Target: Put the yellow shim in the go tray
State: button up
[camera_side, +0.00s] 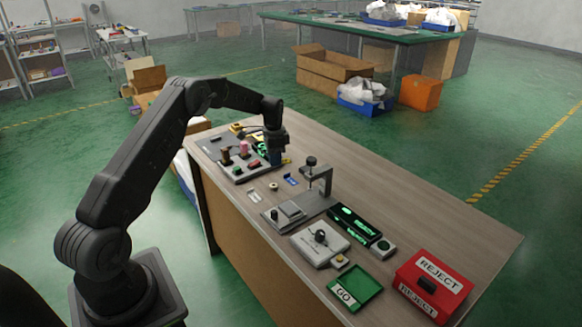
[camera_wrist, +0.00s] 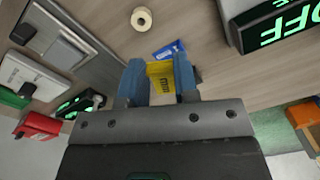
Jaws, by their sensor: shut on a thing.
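The yellow shim (camera_wrist: 161,77) is between the blue fingertips of my gripper (camera_wrist: 160,82) in the wrist view. My gripper is shut on it. In the side view my gripper (camera_side: 277,156) is at the far end of the bench, and a small bit of yellow (camera_side: 287,160) shows beside the fingers. I cannot tell how far the shim is above the bench. The go tray (camera_side: 369,284) is an open green tray with a GO label at the near end of the bench, well away from my gripper. It looks empty.
A red REJECT box (camera_side: 433,283) stands right of the go tray. A clamp-like fixture (camera_side: 318,175), a lit display (camera_side: 355,225) and a grey lever box (camera_side: 319,242) stand between gripper and tray. A blue shim (camera_wrist: 169,49) and a cream ring (camera_wrist: 141,18) lie near my gripper.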

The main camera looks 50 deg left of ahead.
jog(key=w+d+r+n, duration=0.2)
jog(key=d+r, duration=0.4)
jog(key=d, duration=0.3)
jog(key=w+d+r+n, duration=0.3)
jog(key=d+r, duration=0.2)
jog(key=d, duration=0.4)
jog(key=s+d+f, duration=0.4)
jog(key=s+f, duration=0.1)
jog(key=s, duration=0.4)
jog(key=s+d+f, duration=0.4)
jog(key=s+f, duration=0.1)
jog(key=s, duration=0.5)
jog(key=w+d+r, duration=0.3)
jog(key=d, duration=0.5)
send_over(351, 291)
jog(key=f, duration=0.6)
jog(key=shift+s+a+f, duration=0.1)
jog(key=shift+a+f, duration=0.2)
jog(key=shift+a, duration=0.1)
jog(key=shift+d+f, duration=0.3)
jog(key=shift+d, duration=0.15)
jog(key=shift+f, duration=1.95)
jog(key=shift+f, duration=0.1)
